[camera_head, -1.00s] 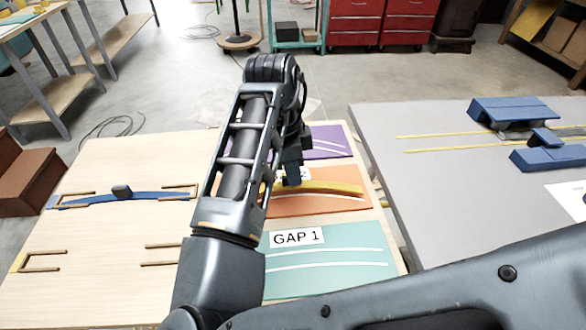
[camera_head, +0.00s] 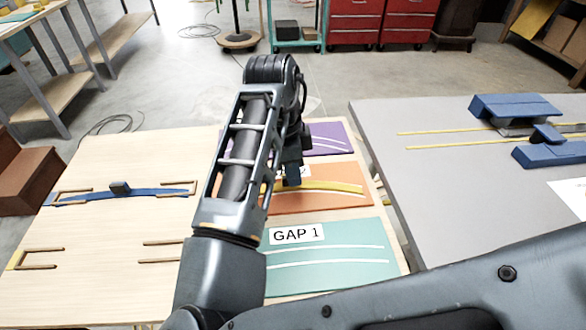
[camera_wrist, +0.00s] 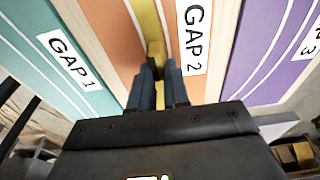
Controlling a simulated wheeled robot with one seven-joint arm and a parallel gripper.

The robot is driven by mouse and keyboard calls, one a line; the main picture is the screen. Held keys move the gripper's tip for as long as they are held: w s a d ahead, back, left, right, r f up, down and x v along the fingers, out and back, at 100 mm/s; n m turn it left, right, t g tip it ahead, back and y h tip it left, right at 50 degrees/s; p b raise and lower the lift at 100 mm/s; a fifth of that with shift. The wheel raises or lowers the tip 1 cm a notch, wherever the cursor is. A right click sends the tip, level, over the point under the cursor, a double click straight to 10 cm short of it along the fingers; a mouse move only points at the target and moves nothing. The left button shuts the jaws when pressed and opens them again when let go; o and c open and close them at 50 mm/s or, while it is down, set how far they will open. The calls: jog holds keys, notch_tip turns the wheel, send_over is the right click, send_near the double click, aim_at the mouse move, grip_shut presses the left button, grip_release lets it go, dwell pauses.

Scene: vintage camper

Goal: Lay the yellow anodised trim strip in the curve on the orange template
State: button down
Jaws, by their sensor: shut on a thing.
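The yellow trim strip (camera_head: 335,186) lies along the orange template (camera_head: 350,204), close over its white curve lines. One white line shows along its near right side. My gripper (camera_head: 292,181) is over the template, shut on the strip's grip block, with my arm hiding the strip's left part. In the wrist view my gripper (camera_wrist: 160,78) points at the orange template (camera_wrist: 182,85), marked GAP 2, and the yellow strip (camera_wrist: 146,20) runs away from the fingers. Whether the strip touches the template cannot be told.
The teal GAP 1 template (camera_head: 330,255) is nearer and the purple template (camera_head: 330,138) farther. A blue strip (camera_head: 150,193) lies between wooden brackets at left. The grey table (camera_head: 440,220) at right holds blue blocks (camera_head: 515,107) and thin yellow strips (camera_head: 450,131).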

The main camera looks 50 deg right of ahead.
jog(key=shift+f, duration=0.1)
jog(key=c, duration=1)
grip_release()
jog(key=r, duration=0.7)
jog(key=shift+w+a+r, duration=0.35)
jog(key=shift+w+a, duration=0.05)
